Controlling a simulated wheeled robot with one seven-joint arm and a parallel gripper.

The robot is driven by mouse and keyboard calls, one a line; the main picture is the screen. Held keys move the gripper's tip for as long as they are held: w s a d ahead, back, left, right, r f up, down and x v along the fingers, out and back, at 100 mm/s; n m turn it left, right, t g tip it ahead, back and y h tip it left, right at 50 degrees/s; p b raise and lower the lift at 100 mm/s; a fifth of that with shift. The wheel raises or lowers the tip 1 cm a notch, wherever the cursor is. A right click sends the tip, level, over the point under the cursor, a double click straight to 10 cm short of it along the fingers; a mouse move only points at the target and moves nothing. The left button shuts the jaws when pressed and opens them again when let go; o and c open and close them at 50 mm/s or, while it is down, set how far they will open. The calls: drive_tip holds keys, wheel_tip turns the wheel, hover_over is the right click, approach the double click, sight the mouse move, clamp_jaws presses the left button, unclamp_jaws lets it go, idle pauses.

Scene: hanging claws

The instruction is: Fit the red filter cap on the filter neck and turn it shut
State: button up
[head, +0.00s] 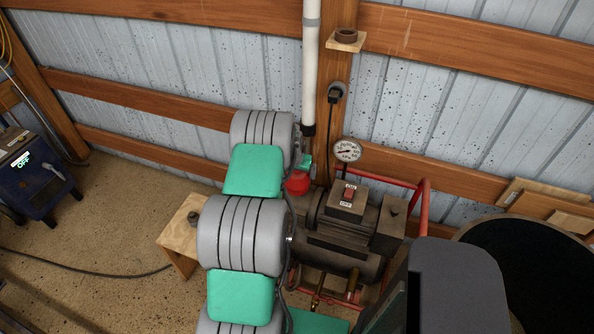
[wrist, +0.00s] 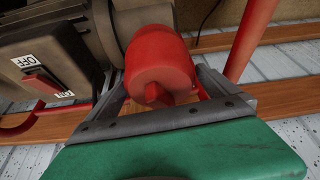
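The red filter cap (wrist: 157,62) is a rounded red cylinder with a small raised grip on its near face. In the wrist view it sits between the two grey fingers of my gripper (wrist: 165,88), which appear to press on its sides. In the head view the red cap (head: 298,184) shows beside the teal end of my arm, to the left of the compressor. I cannot pick out the filter neck, nor tell whether the cap touches it; the cap and my arm may hide it.
The dark compressor (head: 340,235) stands close by, with a red tube frame (head: 424,205), a gauge (head: 346,150) and a switch box (head: 347,197). A wooden block (head: 180,238) stands left of my arm. A small shelf (head: 345,42) holds a brown ring.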

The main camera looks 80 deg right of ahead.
drive_tip(key=c, duration=1.8)
drive_tip(key=shift+c, duration=0.3)
drive_tip(key=shift+f+m+b, duration=0.1)
drive_tip(key=shift+m+b, duration=0.5)
drive_tip(key=shift+m, duration=0.1)
drive_tip(key=o, duration=1.9)
drive_tip(key=shift+g, duration=0.3)
drive_tip(key=shift+r, duration=0.2)
drive_tip(key=shift+r+p, duration=1.1)
drive_tip(key=shift+r, duration=1.85)
